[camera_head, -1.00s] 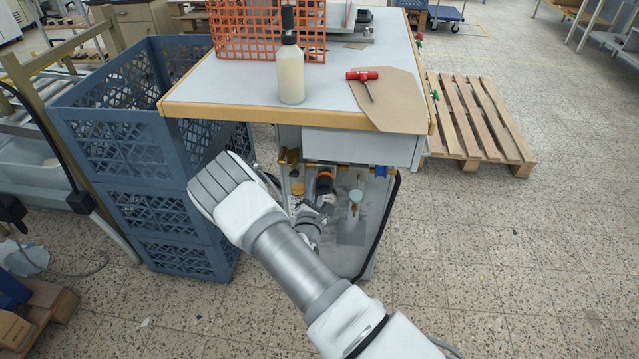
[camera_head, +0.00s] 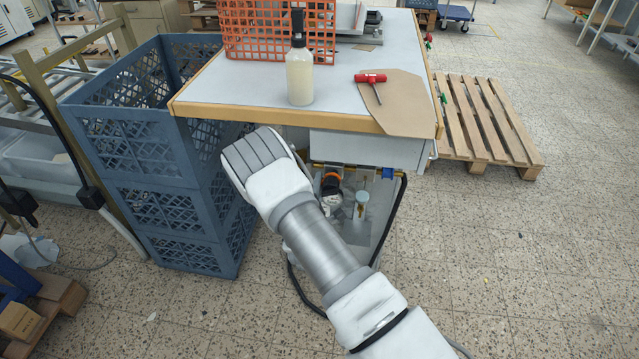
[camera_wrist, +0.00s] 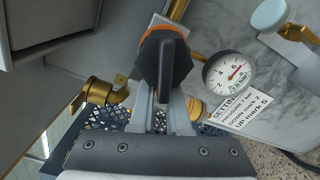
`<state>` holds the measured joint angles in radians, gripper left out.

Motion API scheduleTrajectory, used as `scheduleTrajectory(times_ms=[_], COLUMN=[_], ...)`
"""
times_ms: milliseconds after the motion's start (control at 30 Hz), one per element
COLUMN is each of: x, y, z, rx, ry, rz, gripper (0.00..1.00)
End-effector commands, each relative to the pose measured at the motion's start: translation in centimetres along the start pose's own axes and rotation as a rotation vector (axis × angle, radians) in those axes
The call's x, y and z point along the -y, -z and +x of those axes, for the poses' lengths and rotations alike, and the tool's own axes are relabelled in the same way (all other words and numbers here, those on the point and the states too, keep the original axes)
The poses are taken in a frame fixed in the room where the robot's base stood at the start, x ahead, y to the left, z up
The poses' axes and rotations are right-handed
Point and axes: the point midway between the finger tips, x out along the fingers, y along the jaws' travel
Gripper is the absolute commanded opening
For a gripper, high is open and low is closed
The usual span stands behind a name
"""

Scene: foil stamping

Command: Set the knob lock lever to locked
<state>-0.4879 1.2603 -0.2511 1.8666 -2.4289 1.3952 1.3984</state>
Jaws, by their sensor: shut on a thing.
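In the wrist view a black knob (camera_wrist: 168,62) with an orange ring (camera_wrist: 154,34) stands in the middle, ahead of my gripper (camera_wrist: 163,98). The two fingers are close together and shut on the dark lower part of the knob, where a narrow lever-like piece points towards me. The fingers and the dark piece overlap, so the lever's exact position cannot be told. In the head view the orange and black knob (camera_head: 331,182) shows small below the bench, beside my forearm. My gripper is hidden there behind the arm.
A pressure gauge (camera_wrist: 229,73) and a settings label (camera_wrist: 239,107) sit right of the knob, with brass fittings (camera_wrist: 100,92) to its left. The bench top (camera_head: 235,95) overhangs the spot. Blue crates (camera_head: 150,160) stand left.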

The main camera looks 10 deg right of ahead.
Motion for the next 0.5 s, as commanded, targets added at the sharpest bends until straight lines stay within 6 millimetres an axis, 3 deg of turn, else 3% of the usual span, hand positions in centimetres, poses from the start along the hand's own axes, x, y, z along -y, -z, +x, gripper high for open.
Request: scheduleTrajectory(times_ms=[333, 367, 500], x=[-0.04, -0.04, -0.05], y=[0.14, 0.14, 0.10], z=[-0.05, -0.04, -0.03], rx=[-0.003, -0.003, -0.002], ry=[0.000, 0.000, 0.000], rz=[0.005, 0.005, 0.004], gripper=[0.00, 0.18, 0.44])
